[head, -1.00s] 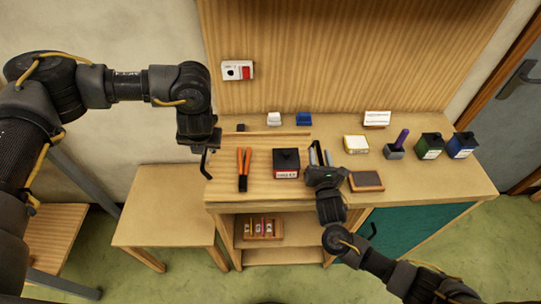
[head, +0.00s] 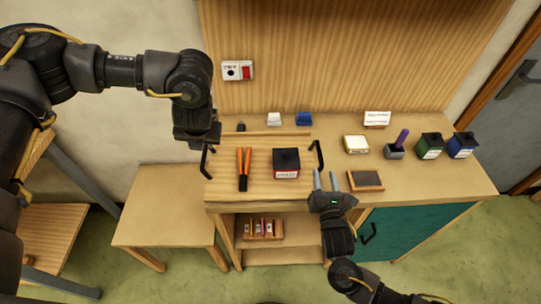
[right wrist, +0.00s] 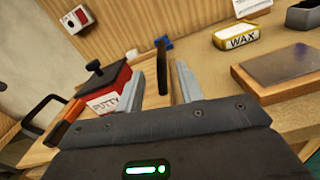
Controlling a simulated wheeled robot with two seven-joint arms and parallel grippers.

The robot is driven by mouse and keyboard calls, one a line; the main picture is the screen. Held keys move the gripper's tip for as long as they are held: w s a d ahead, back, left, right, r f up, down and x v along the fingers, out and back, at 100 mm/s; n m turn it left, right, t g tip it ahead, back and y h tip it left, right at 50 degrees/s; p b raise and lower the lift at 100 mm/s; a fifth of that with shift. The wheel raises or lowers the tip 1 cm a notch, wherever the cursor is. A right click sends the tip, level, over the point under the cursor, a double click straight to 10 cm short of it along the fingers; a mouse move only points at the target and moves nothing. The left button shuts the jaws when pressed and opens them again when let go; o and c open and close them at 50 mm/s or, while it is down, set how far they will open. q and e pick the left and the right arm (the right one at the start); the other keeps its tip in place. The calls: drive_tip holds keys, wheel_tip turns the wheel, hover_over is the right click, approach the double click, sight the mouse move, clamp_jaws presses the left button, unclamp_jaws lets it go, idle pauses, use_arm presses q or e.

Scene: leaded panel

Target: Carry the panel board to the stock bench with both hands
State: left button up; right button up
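The panel board (head: 223,183) is a flat wooden board on the workbench, with a black handle at each end. My right gripper (head: 326,181) is open and empty, in front of the right handle (head: 317,153). In the right wrist view that handle (right wrist: 162,62) shows between the spread fingers, apart from them. I cannot tell which table is the stock bench.
A lower wooden table (head: 160,205) adjoins the workbench on the left, its top clear. Another wooden stand (head: 50,230) is farther left. A wax tin (head: 356,144), a dark-topped block (head: 366,181) and ink-like bottles (head: 430,146) stand right of the board.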

drive_tip(key=shift+s+d, duration=0.1)
drive_tip(key=shift+s, duration=1.6)
